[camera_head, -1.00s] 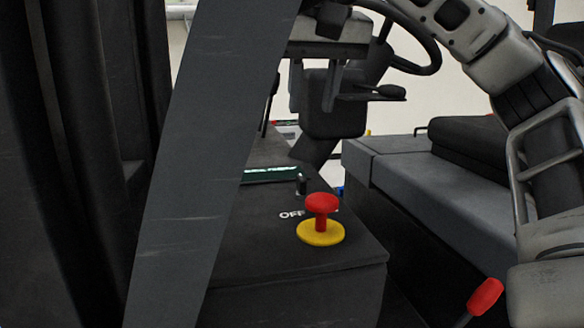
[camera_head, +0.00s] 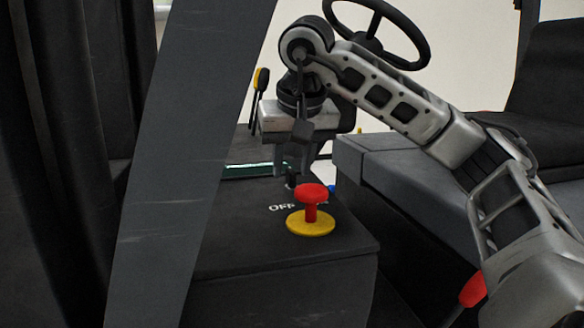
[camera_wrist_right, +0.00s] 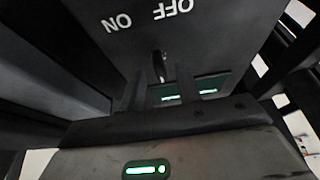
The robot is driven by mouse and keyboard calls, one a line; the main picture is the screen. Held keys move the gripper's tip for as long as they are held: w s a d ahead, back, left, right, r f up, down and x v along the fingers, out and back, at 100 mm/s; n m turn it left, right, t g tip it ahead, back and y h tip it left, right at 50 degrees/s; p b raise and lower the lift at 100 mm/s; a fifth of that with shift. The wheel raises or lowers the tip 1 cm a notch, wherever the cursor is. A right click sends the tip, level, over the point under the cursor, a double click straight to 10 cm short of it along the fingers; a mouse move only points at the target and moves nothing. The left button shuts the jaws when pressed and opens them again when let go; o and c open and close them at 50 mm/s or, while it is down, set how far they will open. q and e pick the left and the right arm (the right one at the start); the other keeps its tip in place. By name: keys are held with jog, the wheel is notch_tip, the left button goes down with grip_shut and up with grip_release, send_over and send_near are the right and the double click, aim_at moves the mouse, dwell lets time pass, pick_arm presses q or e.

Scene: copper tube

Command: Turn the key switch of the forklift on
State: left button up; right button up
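The black key switch (camera_head: 291,180) stands on the dark console (camera_head: 280,262), behind the red knob and near the white OFF lettering. In the right wrist view the key switch (camera_wrist_right: 160,62) shows between the ON and OFF lettering. My right gripper (camera_head: 293,166) points down just above the switch. In the right wrist view its two fingers (camera_wrist_right: 158,82) are apart, with the switch near the gap between their tips. I cannot tell whether they touch it. My left gripper is not in view.
A red mushroom knob (camera_head: 312,194) on a yellow disc (camera_head: 310,223) stands just in front of the switch. A dark slanted post (camera_head: 190,160) crosses the left side. The seat base (camera_head: 400,175) is at right, the steering wheel (camera_head: 420,42) above. A red-tipped lever (camera_head: 473,290) is lower right.

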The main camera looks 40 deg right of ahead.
jog(key=shift+w+f, duration=0.1)
jog(key=shift+f, duration=0.15)
grip_shut()
